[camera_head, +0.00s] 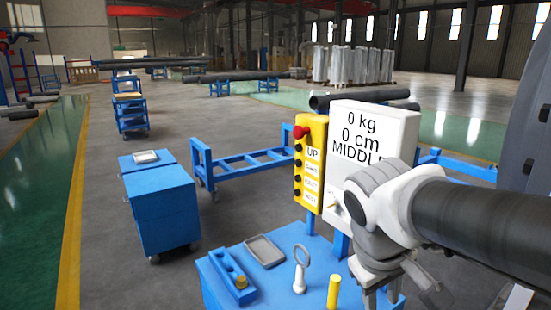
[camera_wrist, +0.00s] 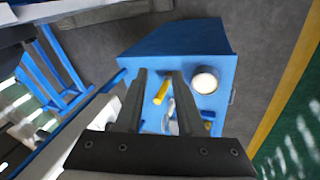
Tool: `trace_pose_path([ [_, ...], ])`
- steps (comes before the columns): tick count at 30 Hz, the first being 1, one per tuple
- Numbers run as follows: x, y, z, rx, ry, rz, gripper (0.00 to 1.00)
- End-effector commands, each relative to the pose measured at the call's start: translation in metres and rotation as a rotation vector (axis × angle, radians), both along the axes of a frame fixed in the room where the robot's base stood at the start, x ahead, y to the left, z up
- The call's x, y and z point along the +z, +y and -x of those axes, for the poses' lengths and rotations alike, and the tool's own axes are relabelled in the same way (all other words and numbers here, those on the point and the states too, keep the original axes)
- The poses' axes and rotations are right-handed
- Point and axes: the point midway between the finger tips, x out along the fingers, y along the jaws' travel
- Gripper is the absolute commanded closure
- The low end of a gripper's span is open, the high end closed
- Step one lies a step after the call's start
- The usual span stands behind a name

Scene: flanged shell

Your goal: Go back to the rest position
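Nothing is visibly held. A yellow peg (camera_wrist: 162,90) shows through that gap on the blue cart top beyond. The peg also shows upright in the head view (camera_head: 333,292). The rest position itself is not marked in either view.
The cart carries a grey tray (camera_head: 265,251), a ring-topped grey piece (camera_head: 300,270) and a blue block (camera_head: 228,268). A yellow button panel (camera_head: 310,165) adjoins the display, which reads 0 kg, 0 cm. Another blue cart (camera_head: 165,210) stands left. Floor is clear between them.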

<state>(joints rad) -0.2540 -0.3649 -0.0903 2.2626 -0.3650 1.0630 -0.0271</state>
Motion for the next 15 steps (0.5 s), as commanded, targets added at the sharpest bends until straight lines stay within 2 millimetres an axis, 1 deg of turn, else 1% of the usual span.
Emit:
trace_pose_path([
  [1, 0.006, 0.0, 0.011, -0.034, -0.034, -0.048, 0.62],
  [6, 0.014, 0.009, 0.038, -0.135, -0.139, -0.197, 0.62],
  [10, 0.019, 0.016, 0.052, -0.199, -0.211, -0.285, 0.62],
  [15, 0.021, 0.022, 0.061, -0.249, -0.27, -0.35, 0.62],
])
